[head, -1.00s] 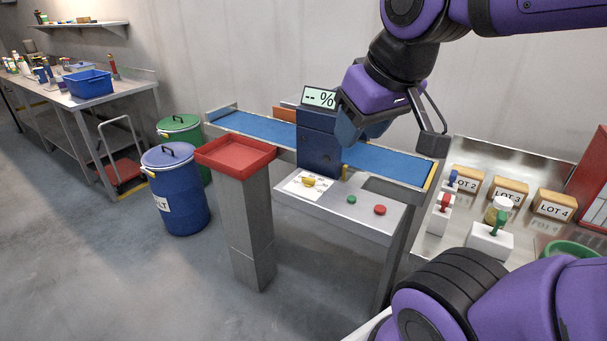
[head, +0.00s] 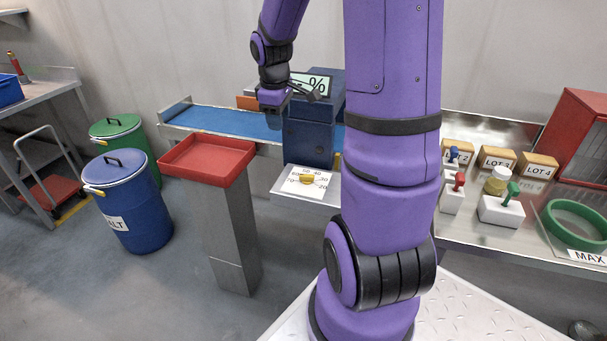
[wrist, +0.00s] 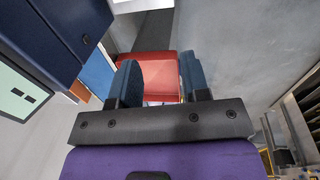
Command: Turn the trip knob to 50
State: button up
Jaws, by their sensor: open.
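The yellow trip knob (head: 308,179) sits on a white dial plate (head: 297,190) with numbers around it, on the front ledge of the dark blue machine housing (head: 310,138). Which number the knob points to is too small to tell. My gripper (head: 287,97) is above the knob, up beside the display, and apart from the knob. In the wrist view its two blue fingers (wrist: 160,84) are spread with nothing between them; the red tray lies beyond. The knob is not visible in the wrist view.
The display (head: 317,84) is partly covered by my gripper. A red tray (head: 207,177) on a post stands left of the dial, and a blue conveyor (head: 225,121) runs behind it. My arm hides the right part of the ledge. Blue and green drums stand left.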

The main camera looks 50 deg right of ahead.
jog(key=n+y, duration=0.1)
jog(key=n, duration=0.1)
send_near(304, 175)
jog(key=shift+g, duration=0.4)
jog(key=f, duration=0.9)
jog(key=shift+w+d+f, duration=0.2)
jog(key=shift+w, duration=0.15)
jog(key=shift+c, duration=0.2)
grip_shut()
